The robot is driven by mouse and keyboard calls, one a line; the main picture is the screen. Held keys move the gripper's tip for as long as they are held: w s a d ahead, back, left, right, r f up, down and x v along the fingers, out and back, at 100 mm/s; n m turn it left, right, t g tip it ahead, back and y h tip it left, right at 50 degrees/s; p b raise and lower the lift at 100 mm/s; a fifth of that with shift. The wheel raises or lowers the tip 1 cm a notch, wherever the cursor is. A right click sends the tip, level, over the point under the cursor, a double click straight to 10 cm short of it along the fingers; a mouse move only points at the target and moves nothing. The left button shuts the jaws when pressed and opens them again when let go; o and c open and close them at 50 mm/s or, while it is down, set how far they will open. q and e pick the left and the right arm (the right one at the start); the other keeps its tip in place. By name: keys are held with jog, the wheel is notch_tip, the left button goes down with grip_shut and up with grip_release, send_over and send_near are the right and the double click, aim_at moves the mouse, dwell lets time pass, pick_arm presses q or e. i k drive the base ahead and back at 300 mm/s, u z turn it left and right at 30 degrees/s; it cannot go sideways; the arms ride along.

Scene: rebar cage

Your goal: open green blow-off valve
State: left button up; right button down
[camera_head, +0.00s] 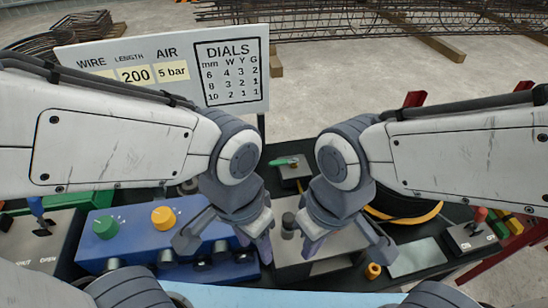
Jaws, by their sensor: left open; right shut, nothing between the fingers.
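The green valve lever (283,162) sits on a small dark box (291,171) at the back middle of the bench, between my two wrists. The lever lies roughly sideways, with its green end to the left. My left gripper (257,243) is open and points down in front of the box, to its left, apart from the lever. My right gripper (314,243) is shut and empty, pointing down in front of the box, to its right. Neither gripper touches the lever. My wrists stand close on either side of the box.
A blue box (135,240) with a green knob (105,227) and an orange knob (163,218) stands at left. A sign (170,65) reads "AIR 5 bar" and a DIALS table. A black-and-yellow coil (405,212) and a red-lever box (470,236) are at right.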

aim_at(285, 162)
jog(key=u, duration=1.2)
jog(key=k, duration=0.9)
jog(key=z, duration=1.25)
jog(key=i, duration=1)
jog(key=u, duration=0.05)
